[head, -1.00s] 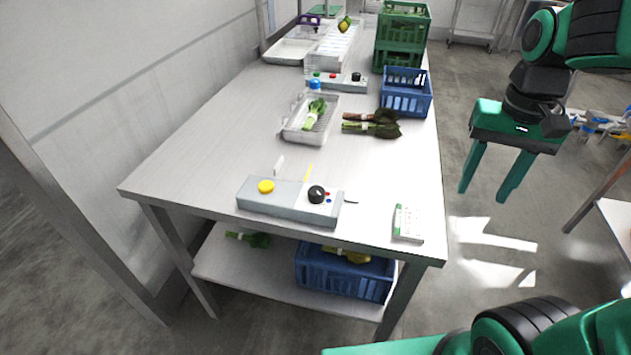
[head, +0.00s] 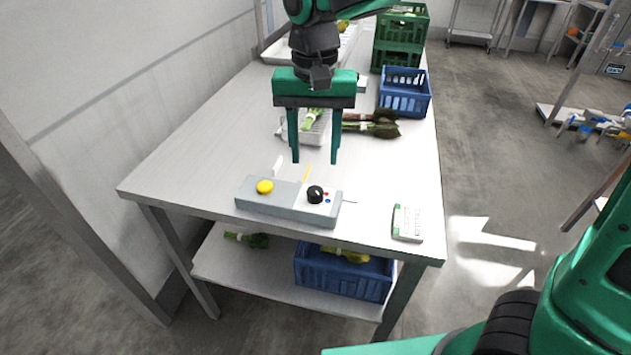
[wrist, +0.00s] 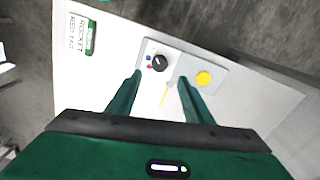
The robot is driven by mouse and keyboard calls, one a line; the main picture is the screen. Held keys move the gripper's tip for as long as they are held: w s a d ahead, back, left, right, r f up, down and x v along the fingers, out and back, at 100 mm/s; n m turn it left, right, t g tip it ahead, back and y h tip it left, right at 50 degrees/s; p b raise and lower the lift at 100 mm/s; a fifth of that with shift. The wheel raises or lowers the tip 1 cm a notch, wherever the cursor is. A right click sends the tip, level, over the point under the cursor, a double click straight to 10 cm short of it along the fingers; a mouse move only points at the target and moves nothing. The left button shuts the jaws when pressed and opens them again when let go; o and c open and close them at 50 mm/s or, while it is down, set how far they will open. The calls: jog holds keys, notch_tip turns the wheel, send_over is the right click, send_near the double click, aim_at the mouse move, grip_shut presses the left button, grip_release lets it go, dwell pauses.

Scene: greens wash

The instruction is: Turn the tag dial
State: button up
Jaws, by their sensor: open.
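The dial (head: 315,194) is a round black knob with a light mark. It sits on the white right part of a grey control box (head: 262,205) at the table's near end. A yellow button (head: 265,187) is on the box's left part. My gripper (head: 315,160) is open and empty, pointing down above the table, just behind and above the box. In the wrist view the dial (wrist: 160,63) shows between and beyond my open fingertips (wrist: 160,76), apart from them. The yellow button (wrist: 203,78) is to the right of the fingers.
A white labelled card or pad (head: 407,223) lies right of the box. Behind are dark leafy bunches (head: 372,128), a tray with greens (head: 313,135), a blue crate (head: 405,92) and green crates (head: 400,40). The tabletop (head: 200,150) left of the tray is clear.

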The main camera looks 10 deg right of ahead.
aim_at(315, 190)
notch_tip(315, 190, down, 9)
jog(key=shift+d, duration=0.1)
dwell(0.3)
jog(key=c, duration=1.1)
